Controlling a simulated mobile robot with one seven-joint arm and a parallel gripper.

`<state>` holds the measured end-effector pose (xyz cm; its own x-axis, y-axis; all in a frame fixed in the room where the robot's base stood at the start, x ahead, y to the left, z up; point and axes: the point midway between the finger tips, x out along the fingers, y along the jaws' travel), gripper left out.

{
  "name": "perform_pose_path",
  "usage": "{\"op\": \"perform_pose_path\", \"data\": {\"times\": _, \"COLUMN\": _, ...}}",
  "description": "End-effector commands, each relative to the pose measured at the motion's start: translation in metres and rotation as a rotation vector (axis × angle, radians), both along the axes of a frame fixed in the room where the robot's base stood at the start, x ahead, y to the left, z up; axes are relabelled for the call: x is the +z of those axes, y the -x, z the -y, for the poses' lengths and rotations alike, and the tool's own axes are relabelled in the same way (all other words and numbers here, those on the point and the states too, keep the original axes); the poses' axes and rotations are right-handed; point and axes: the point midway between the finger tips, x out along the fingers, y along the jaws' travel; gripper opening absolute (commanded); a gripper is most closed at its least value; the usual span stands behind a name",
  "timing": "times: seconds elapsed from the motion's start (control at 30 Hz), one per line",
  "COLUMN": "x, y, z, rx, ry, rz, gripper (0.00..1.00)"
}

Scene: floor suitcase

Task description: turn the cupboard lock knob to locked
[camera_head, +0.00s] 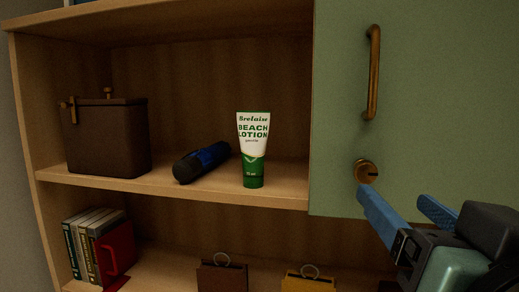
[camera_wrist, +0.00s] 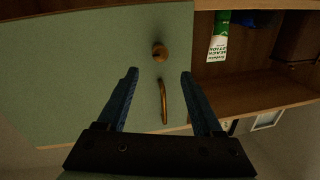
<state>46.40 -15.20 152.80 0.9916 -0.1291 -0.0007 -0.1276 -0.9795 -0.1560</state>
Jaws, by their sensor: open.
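The lock knob (camera_head: 366,169) is a small round brass knob on the green cupboard door (camera_head: 430,90), below the brass handle (camera_head: 374,75). My gripper (camera_head: 393,194) is open and empty, just below and right of the knob. One blue fingertip overlaps the knob's lower edge in the head view; I cannot tell whether they touch. In the wrist view the knob (camera_wrist: 160,51) lies ahead of and between the lines of my spread fingers (camera_wrist: 160,74), apart from them in the picture. The handle (camera_wrist: 162,100) shows between the fingers. The knob's turn is too small to read.
Left of the door is an open wooden shelf (camera_head: 290,197). It holds a brown box (camera_head: 105,140), a dark blue cylinder (camera_head: 202,161) and a lotion tube (camera_head: 253,150).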

Motion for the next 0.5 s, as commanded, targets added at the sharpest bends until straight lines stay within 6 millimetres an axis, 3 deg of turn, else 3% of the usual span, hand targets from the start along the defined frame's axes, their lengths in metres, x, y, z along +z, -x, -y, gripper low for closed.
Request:
{"op": "perform_pose_path", "data": {"times": 0.33, "x": 0.004, "y": -0.018, "z": 0.002, "rx": -0.001, "ry": -0.001, "rz": -0.007, "gripper": 0.68}}
{"op": "perform_pose_path", "data": {"times": 0.5, "x": 0.001, "y": -0.054, "z": 0.006, "rx": 0.002, "ry": -0.001, "rz": -0.005, "gripper": 0.68}}
